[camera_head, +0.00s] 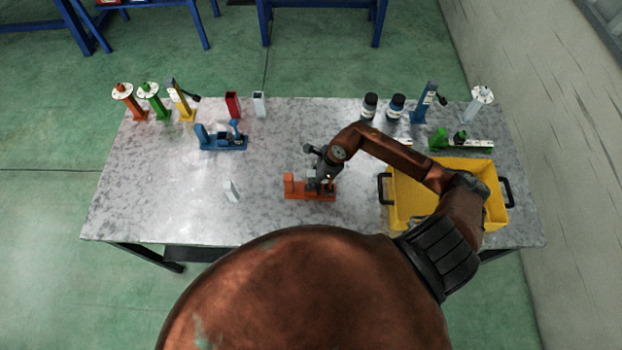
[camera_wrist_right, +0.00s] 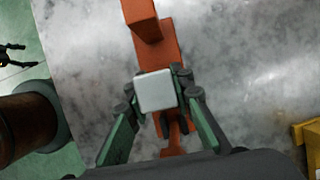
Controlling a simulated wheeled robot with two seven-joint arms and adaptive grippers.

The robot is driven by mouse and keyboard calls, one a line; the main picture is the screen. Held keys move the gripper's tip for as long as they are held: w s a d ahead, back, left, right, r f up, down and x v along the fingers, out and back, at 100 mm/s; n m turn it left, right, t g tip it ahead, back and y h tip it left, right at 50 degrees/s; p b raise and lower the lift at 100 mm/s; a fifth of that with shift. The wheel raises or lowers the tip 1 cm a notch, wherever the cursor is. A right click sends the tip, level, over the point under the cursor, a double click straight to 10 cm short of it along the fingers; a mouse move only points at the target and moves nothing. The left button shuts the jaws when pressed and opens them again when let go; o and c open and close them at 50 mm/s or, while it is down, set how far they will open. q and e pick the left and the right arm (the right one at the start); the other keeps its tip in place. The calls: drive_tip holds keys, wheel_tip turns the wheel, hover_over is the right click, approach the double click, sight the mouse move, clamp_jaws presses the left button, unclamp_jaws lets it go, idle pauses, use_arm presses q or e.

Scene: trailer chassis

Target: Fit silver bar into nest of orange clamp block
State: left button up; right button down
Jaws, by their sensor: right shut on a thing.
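The orange clamp block (camera_head: 297,188) lies on the table in front of me, with an upright post at its left end. In the right wrist view the clamp block (camera_wrist_right: 160,55) runs beneath the gripper. My right gripper (camera_head: 322,182) is at the right part of the block. Its fingers (camera_wrist_right: 158,98) are shut on a silver bar (camera_wrist_right: 156,91), whose square pale end faces the wrist camera. The bar's lower end and the nest are hidden, so I cannot tell whether the bar is seated. My left gripper is not in view.
Another pale bar (camera_head: 232,190) lies to the left on the table (camera_head: 150,200). A blue clamp (camera_head: 222,138) stands behind it. A yellow crate (camera_head: 403,198) is at the right, under my right arm. Stands, a red block (camera_head: 233,104) and bottles (camera_head: 369,106) line the back edge.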

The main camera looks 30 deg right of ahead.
drive_tip(key=shift+f, duration=0.2)
drive_tip(key=shift+f, duration=0.2)
drive_tip(key=c, duration=1.7)
unclamp_jaws()
drive_tip(key=shift+r, duration=0.1)
drive_tip(key=shift+r, duration=0.25)
drive_tip(key=b+v, duration=0.2)
drive_tip(key=v, duration=0.9)
drive_tip(key=shift+s+d+r, duration=0.15)
drive_tip(key=shift+s+r, duration=0.05)
drive_tip(key=shift+r, duration=0.1)
